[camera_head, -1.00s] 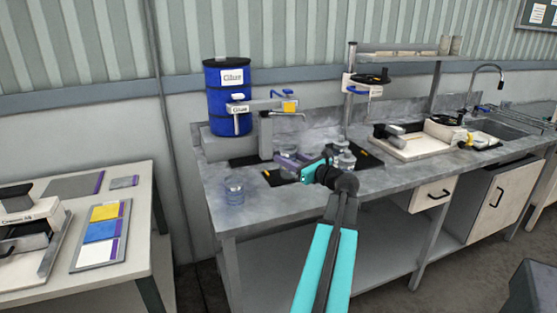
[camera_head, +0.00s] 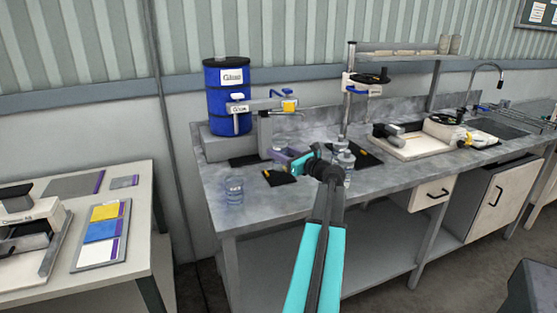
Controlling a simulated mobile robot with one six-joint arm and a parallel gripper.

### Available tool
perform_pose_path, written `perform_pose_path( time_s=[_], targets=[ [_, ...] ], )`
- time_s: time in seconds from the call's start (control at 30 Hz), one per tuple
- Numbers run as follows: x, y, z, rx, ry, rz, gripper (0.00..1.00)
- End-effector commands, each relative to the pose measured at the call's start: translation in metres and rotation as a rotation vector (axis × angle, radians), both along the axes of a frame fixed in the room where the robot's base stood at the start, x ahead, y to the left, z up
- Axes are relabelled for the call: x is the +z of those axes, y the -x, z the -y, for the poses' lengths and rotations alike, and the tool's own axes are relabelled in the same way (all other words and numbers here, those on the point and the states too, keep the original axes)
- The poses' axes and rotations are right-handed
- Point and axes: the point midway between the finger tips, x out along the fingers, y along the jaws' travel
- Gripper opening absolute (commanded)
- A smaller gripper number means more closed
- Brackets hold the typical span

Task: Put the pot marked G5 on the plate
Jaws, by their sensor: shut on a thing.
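Other clear pots stand on the bench: one alone at the front left (camera_head: 234,190), and some to the right of my wrist (camera_head: 345,163), partly covered by my arm. I cannot read G5 on any pot. A small black plate with a yellow mark (camera_head: 279,178) lies just below the gripper in the picture; I cannot tell whether it is the task's plate.
The blue glue drum (camera_head: 225,97) and its dispenser arm (camera_head: 265,104) stand behind the gripper. A clamp stand (camera_head: 349,95) rises to the right, with a white tray (camera_head: 412,148) beyond. The bench's front left (camera_head: 225,212) is largely clear. A side table (camera_head: 143,225) stands at left.

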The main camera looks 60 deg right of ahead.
Motion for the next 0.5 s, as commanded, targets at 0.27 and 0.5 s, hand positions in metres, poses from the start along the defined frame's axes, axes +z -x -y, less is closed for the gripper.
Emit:
perform_pose_path(
  time_s=[0.27,0.5],
  targets=[
    [-0.017,-0.010,0.006,0.001,-0.002,0.000,0.18],
    [-0.035,-0.010,0.006,0.001,-0.002,0.000,0.18]
  ],
)
